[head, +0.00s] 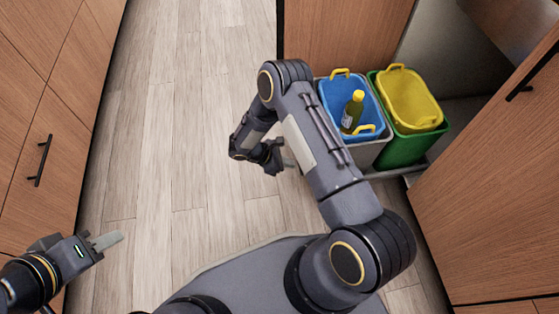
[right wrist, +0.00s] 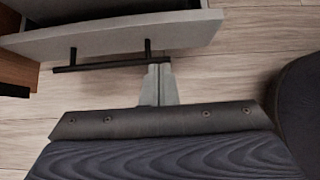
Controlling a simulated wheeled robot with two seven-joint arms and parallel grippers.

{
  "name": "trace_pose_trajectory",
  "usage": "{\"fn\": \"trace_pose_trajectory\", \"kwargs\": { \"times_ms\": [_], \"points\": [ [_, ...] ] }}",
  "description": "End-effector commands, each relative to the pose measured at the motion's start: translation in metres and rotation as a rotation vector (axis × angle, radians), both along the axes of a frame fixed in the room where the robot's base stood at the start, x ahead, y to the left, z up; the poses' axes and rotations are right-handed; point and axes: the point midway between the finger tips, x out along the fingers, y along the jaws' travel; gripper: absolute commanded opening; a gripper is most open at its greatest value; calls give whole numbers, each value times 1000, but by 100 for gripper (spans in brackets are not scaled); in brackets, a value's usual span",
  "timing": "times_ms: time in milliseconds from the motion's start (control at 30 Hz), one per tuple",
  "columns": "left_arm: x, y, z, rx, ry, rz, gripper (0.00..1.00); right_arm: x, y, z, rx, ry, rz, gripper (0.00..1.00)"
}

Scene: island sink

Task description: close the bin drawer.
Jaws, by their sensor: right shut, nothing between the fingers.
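The bin drawer stands pulled out at the upper right in the head view, its grey rail (head: 400,170) showing below the bins. It holds a blue bin (head: 338,98) and a yellow bin (head: 408,98) in a green outer bin (head: 405,150). In the right wrist view a light drawer panel (right wrist: 120,38) with a black bar handle (right wrist: 100,66) shows. My right gripper (right wrist: 160,72) is shut and empty, its tips close to the handle's right end; contact is unclear. It also shows in the head view (head: 288,162). My left gripper (head: 108,241) is far left.
A yellow-capped bottle (head: 352,112) stands in the blue bin. Wooden cabinets line the left (head: 45,120) and right (head: 490,190), with black handles. The wooden floor (head: 180,120) between them is clear. My right arm covers part of the drawer area.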

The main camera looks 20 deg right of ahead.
Motion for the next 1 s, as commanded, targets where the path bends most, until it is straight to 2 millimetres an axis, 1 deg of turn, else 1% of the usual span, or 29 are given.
{"fn": "trace_pose_trajectory", "kwargs": {
  "times_ms": [33,100,133,200,300,400,567,867,1000],
  "points": [
    [0,0,-8,0,0,0,36,-3,-8,-12,0,3,-4,0],
    [0,0,-12,0,0,0,36,-6,-18,-22,0,4,-4,0],
    [0,0,-14,0,0,0,36,-6,-22,-23,1,3,-4,0],
    [0,0,-16,0,0,0,36,-9,-34,-20,0,1,-4,0],
    [0,0,-20,0,0,0,36,-11,-46,-19,0,1,-4,0],
    [0,0,-21,0,0,0,36,-13,-53,-18,1,0,-3,0],
    [0,0,-22,0,0,0,36,-14,-56,-17,1,0,-1,0],
    [0,0,-21,0,0,0,36,-14,-56,-17,0,0,-1,0],
    [0,0,-21,0,0,0,36,-17,-59,-17,0,0,-1,0]
  ]
}}
